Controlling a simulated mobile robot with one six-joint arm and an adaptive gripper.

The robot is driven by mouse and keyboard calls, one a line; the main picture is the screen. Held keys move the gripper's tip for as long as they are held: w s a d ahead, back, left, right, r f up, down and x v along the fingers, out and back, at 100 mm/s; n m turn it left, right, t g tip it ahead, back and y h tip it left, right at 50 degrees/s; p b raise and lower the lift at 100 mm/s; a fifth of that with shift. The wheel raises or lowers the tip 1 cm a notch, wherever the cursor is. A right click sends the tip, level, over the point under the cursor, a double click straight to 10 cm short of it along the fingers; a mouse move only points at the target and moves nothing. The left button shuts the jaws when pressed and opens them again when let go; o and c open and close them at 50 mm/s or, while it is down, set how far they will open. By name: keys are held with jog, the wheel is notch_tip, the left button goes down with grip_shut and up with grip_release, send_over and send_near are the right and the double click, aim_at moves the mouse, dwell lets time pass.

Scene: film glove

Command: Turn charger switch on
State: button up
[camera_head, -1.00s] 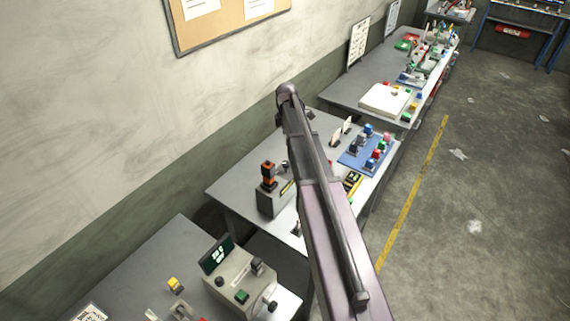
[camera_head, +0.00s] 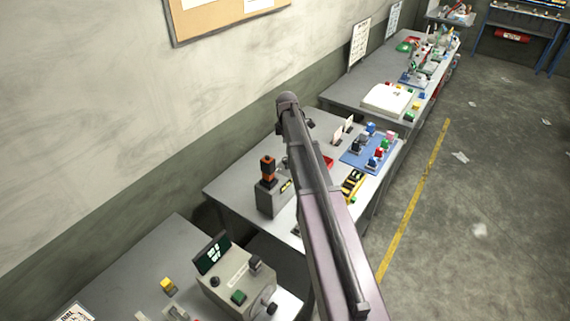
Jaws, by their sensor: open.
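A grey box-shaped unit (camera_head: 275,198) with an orange and black piece (camera_head: 268,170) standing on it sits on the middle bench, left of my arm. It looks like a charger, and a small yellow label shows on its side. I cannot make out its switch or the switch's position. My arm runs up through the picture in front of the middle bench and hides part of it. My gripper does not show clearly; it is out of view or behind the arm.
A grey console (camera_head: 225,288) with a dark display and a green button stands on the near bench. A blue tray (camera_head: 352,160) with several small parts lies right of my arm. A white box (camera_head: 388,98) sits on the far bench.

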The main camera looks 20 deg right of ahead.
aim_at(287, 159)
jog(key=shift+f+b, duration=3.05)
jog(key=shift+f, duration=0.3)
